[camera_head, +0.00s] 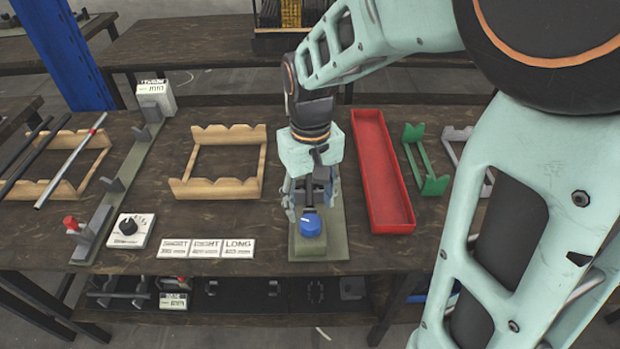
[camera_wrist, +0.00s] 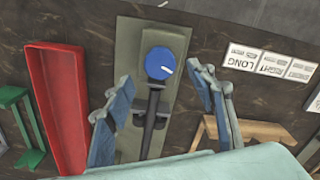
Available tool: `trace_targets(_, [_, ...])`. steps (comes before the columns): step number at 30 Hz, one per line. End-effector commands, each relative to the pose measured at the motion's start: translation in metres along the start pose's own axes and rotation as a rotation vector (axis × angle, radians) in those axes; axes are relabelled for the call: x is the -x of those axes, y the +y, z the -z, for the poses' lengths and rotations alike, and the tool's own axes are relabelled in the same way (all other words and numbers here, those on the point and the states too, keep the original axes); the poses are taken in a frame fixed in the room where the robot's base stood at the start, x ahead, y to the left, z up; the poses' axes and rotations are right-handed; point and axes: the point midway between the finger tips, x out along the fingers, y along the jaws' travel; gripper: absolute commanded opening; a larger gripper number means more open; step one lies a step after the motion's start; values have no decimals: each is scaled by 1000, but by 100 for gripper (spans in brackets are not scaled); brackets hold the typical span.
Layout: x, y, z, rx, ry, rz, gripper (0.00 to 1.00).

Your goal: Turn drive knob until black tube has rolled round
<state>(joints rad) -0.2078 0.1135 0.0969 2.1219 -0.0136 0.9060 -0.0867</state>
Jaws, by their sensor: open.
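A blue drive knob (camera_head: 311,224) with a white mark sits at the near end of a grey-green base plate (camera_head: 322,246). It also shows in the wrist view (camera_wrist: 160,63). A black tube (camera_wrist: 152,115) runs back from the knob along the plate, and its far part is hidden by my gripper. My gripper (camera_head: 309,205) is open over the plate, just behind the knob in the head view. In the wrist view its fingers (camera_wrist: 165,90) stand apart on either side of the tube and knob, and I see no contact with the knob.
A red tray (camera_head: 363,140) and a green cradle (camera_head: 434,186) stand right of the plate. A wooden cradle (camera_head: 175,188), label cards (camera_head: 206,248), a black dial (camera_head: 128,227) and a long fixture (camera_head: 125,165) lie left. Bare tabletop separates the plate and cards.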

Motion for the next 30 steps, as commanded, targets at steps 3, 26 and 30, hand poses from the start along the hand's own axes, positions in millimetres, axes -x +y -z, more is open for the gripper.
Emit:
trace_targets(3, [27, 0, 1, 0, 6, -1, 51])
trace_targets(26, [66, 0, 0, 1, 0, 0, 51])
trace_targets(30, [65, 0, 0, 1, 0, 0, 51])
